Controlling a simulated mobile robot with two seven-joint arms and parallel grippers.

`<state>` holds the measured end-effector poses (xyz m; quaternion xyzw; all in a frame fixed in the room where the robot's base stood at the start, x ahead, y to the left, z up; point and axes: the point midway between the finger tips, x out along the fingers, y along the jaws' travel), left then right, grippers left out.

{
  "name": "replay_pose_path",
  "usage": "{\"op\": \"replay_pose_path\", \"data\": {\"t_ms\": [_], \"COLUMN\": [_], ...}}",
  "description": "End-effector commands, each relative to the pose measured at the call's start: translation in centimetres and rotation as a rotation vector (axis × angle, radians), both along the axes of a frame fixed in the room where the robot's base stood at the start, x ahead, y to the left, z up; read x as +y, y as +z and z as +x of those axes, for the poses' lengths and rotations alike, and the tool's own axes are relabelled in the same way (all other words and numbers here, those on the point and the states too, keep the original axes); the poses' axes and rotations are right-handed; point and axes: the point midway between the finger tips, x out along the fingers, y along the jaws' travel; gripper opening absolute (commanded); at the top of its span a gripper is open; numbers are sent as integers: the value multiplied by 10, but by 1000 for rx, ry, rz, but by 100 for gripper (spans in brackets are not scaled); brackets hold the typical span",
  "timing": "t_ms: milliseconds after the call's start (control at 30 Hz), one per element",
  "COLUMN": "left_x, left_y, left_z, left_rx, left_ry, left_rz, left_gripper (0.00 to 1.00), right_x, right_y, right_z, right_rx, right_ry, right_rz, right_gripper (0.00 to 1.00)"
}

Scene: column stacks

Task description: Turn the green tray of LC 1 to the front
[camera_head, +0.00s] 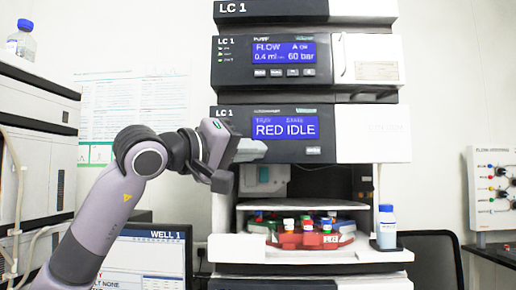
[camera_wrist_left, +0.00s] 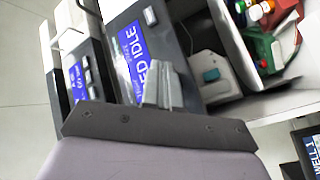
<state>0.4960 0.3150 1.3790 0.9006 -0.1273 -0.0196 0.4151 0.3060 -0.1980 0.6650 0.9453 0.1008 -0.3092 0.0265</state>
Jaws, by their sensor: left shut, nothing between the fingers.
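The LC 1 stack (camera_head: 228,125) stands in the middle, and its lower display reads RED IDLE. Below it is an open bay with a carousel of trays. The red tray (camera_head: 315,240) faces the front and carries vials with coloured caps. A green tray (camera_head: 262,227) shows partly behind it at the left; it also shows in the left wrist view (camera_wrist_left: 262,50). My left gripper (camera_head: 254,150) is shut and empty, in front of the RED IDLE panel's lower left, above the bay and apart from the trays. Its fingers show in the left wrist view (camera_wrist_left: 163,88). My right gripper is not in view.
A monitor reading WELL 1 (camera_head: 155,255) is at the lower left, behind my left arm. A panel with knobs (camera_head: 495,188) is at the far right. The space before the bay is clear.

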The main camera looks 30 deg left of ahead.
Motion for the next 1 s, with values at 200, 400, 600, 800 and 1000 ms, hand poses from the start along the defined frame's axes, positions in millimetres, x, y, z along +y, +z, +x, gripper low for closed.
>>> {"op": "replay_pose_path", "data": {"t_ms": [200, 400, 600, 800, 1000], "left_x": [6, 6, 6, 6, 6], "left_y": [0, 0, 0, 0, 0], "left_z": [8, 9, 9, 9, 8], "left_rx": [0, -1, 0, -1, -1], "left_ry": [1, 1, 1, 1, 1], "left_rz": [1, 1, 1, 0, 0], "left_gripper": [0, 0, 0, 0, 0], "right_x": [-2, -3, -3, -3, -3], "right_y": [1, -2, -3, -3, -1], "right_z": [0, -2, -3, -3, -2], "right_rx": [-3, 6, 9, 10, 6], "right_ry": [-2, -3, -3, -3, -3], "right_rz": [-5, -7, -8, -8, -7], "right_gripper": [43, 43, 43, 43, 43]}}
